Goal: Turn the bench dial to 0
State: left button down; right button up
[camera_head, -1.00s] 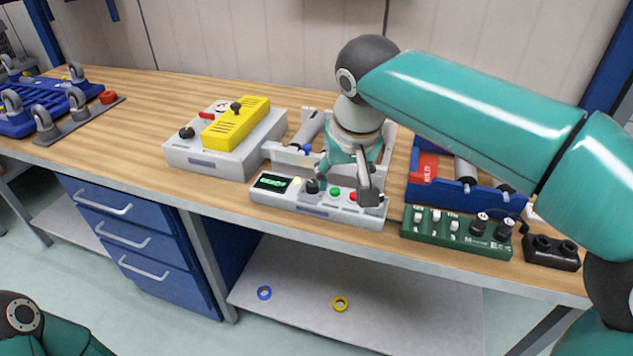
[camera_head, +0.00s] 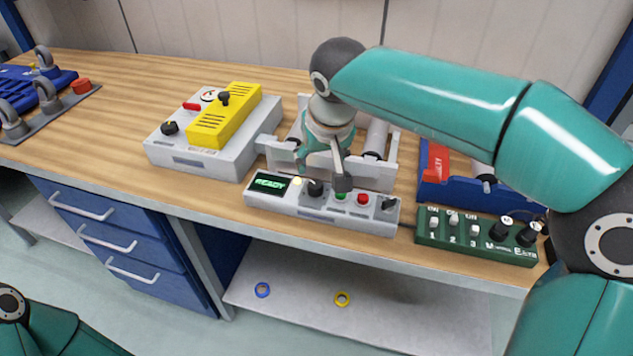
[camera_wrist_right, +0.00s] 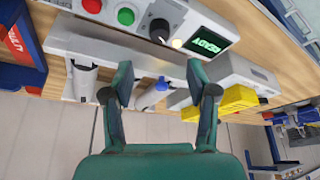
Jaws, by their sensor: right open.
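A light grey control box (camera_head: 330,214) stands at the bench's front edge, with a lit green READY screen (camera_head: 270,183). Beside the screen is a black dial (camera_head: 315,188); in the right wrist view the dial (camera_wrist_right: 159,30) shows a white pointer mark, but I cannot read a number. My right gripper (camera_head: 322,173) is above and just behind the box near the dial, pointing down. In the right wrist view my right gripper (camera_wrist_right: 158,72) is open and empty, its fingers apart, with the dial ahead of the gap. My left gripper is out of the head view.
Green and red buttons (camera_head: 362,199) sit right of the dial. Behind the box is a grey frame with rollers (camera_head: 376,138). A grey unit with a yellow block (camera_head: 225,115) stands left. A green switch box (camera_head: 475,233) and a blue tray (camera_head: 452,190) are right.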

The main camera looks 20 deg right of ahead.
aim_at(316, 184)
jog(key=x, duration=1)
jog(key=shift+f, duration=0.2)
jog(key=c, duration=1)
jog(key=shift+d, duration=0.15)
grip_shut()
jog(key=shift+r, duration=0.1)
